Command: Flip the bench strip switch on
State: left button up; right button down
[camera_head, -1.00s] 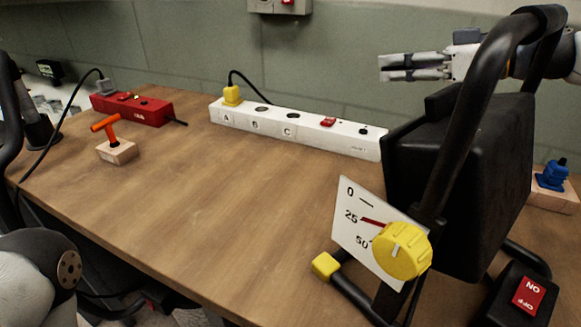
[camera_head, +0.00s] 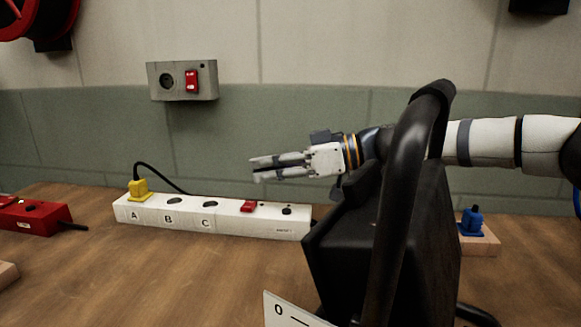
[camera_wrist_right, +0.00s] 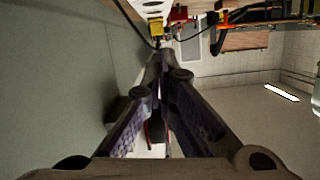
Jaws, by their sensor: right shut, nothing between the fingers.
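The white bench strip (camera_head: 228,217) lies along the back of the bench, with sockets marked A, B and C. Its red rocker switch (camera_head: 249,206) is near the right end; whether it is on cannot be told. My right gripper (camera_head: 254,169) is shut and empty, its fingers pointing left, in the picture just above the switch and apart from it. In the right wrist view the closed fingertips (camera_wrist_right: 166,55) show, with the yellow plug (camera_wrist_right: 155,25) beyond them. My left gripper is not in view.
A black-cased device with a tubular frame (camera_head: 345,245) stands in front of my right forearm. A grey wall box (camera_head: 182,81) carries another red switch. A red box (camera_head: 33,215) is at left, and a blue item on a wood block (camera_head: 471,221) at right. The left middle bench is clear.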

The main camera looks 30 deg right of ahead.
aim_at(249, 205)
jog(key=shift+x, duration=1.05)
notch_tip(249, 205, down, 3)
jog(key=shift+s+r, duration=0.15)
jog(key=shift+s+f, duration=0.1)
jog(key=shift+f, duration=0.5)
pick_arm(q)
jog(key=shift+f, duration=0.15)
pick_arm(e)
jog(key=shift+f, duration=0.1)
